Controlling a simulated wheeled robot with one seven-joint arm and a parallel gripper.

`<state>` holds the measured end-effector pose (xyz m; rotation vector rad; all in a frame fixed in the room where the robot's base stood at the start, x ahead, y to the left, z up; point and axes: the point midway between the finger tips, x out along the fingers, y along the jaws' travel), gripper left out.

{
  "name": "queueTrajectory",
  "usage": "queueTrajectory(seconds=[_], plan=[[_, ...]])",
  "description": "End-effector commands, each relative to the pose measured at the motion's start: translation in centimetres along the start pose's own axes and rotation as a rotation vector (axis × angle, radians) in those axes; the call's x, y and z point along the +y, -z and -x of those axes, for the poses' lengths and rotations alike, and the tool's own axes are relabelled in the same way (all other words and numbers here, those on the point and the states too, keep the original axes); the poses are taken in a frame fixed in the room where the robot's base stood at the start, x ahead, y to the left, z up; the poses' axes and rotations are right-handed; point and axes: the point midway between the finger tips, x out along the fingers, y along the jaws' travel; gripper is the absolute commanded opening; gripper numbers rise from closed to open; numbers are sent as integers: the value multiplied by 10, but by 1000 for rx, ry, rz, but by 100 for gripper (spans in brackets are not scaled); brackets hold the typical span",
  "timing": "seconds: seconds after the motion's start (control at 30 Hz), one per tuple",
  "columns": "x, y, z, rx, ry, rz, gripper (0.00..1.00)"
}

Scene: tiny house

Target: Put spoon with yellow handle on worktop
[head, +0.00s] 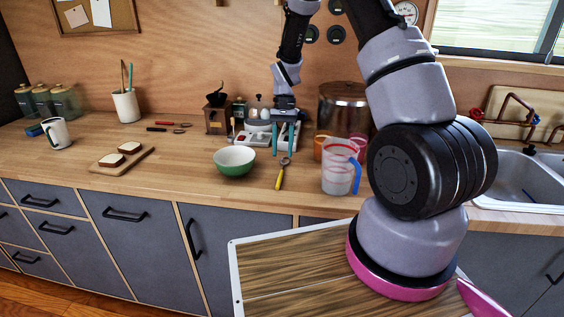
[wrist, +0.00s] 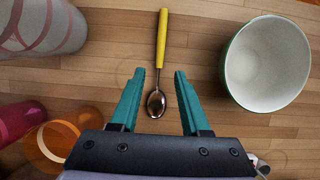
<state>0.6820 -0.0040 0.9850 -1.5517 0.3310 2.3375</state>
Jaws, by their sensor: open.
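A spoon with a yellow handle (head: 281,175) lies on the wooden worktop (head: 190,160), between the green bowl and the measuring jug. In the wrist view the spoon (wrist: 161,50) has its yellow handle pointing up and its metal bowl lower, between the fingertips in the picture. My gripper (head: 286,145) has teal fingers and is open and empty, above the worktop behind the spoon in the head view. The wrist view also shows the gripper (wrist: 157,75), its fingers to either side of the spoon and apart from it.
A green bowl (head: 235,161) stands left of the spoon, and a clear measuring jug (head: 341,166) right of it. An orange cup (wrist: 55,140) shows in the wrist view. A board with bread (head: 121,158) lies further left. The worktop's front left is clear.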

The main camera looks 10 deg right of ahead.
Motion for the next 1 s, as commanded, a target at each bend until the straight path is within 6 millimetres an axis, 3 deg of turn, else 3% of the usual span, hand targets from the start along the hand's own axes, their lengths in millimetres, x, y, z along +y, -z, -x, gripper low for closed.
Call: queueTrajectory(seconds=[0.1, 0.23, 0.63, 0.77, 1.0], plan=[[0, 1, 28, 4, 2, 1, 46], [0, 1, 50, 3, 1, 0, 46], [2, -6, 80, 22, 13, 4, 46], [10, -26, 115, 91, 52, 15, 46], [37, -90, 188, 274, 152, 42, 46]])
